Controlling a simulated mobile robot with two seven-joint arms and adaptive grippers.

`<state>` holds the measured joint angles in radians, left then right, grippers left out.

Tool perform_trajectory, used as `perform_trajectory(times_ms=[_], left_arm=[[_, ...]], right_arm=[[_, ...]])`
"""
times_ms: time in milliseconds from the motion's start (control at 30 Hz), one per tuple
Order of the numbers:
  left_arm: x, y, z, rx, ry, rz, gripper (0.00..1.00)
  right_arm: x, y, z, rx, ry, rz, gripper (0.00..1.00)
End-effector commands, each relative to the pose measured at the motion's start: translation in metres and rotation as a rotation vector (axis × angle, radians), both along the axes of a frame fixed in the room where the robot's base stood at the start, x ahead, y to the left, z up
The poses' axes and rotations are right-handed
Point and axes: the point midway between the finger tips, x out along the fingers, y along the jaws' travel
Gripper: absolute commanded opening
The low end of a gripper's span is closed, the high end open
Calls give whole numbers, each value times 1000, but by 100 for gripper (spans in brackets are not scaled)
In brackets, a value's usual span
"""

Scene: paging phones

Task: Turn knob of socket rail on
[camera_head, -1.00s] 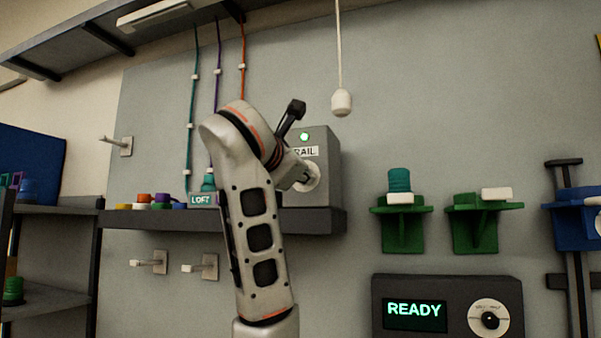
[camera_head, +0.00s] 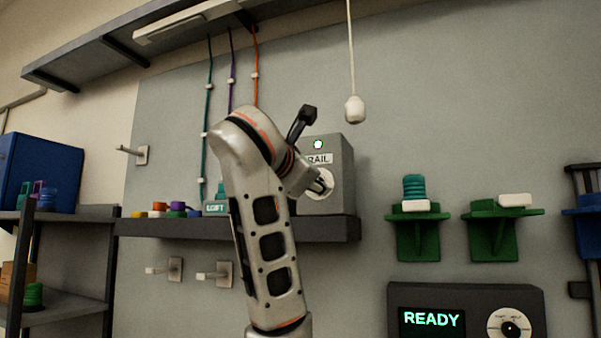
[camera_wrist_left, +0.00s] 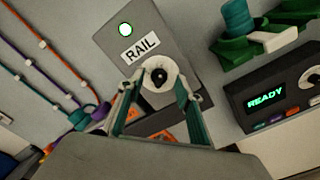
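The grey RAIL box (camera_head: 338,160) stands on a dark shelf, with a lit pale green lamp (camera_head: 318,144) above its label. Its round white dial (camera_wrist_left: 172,68) with a dark knob (camera_wrist_left: 158,76) shows in the left wrist view. My left gripper (camera_wrist_left: 158,88) is open, its fingers on either side of the knob. Whether they touch it I cannot tell. In the head view my left arm covers part of the box, and my gripper (camera_head: 318,186) hides much of the dial. My right gripper is not in view.
A white pull hangs on a cord (camera_head: 354,109). Green brackets (camera_head: 418,232) and a READY panel (camera_head: 470,296) are to the right. Wall pegs (camera_head: 222,273) stick out below the shelf.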

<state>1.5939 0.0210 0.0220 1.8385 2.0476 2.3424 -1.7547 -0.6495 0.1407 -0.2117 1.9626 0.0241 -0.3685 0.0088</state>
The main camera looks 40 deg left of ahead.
Motion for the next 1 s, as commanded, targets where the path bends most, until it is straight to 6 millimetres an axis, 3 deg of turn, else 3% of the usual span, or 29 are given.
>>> perform_trajectory(times_ms=[233,1000], left_arm=[[-36,-8,2,1,-7,1,35],[-93,-24,2,0,-8,-4,35]], right_arm=[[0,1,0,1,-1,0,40],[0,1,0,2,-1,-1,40]])
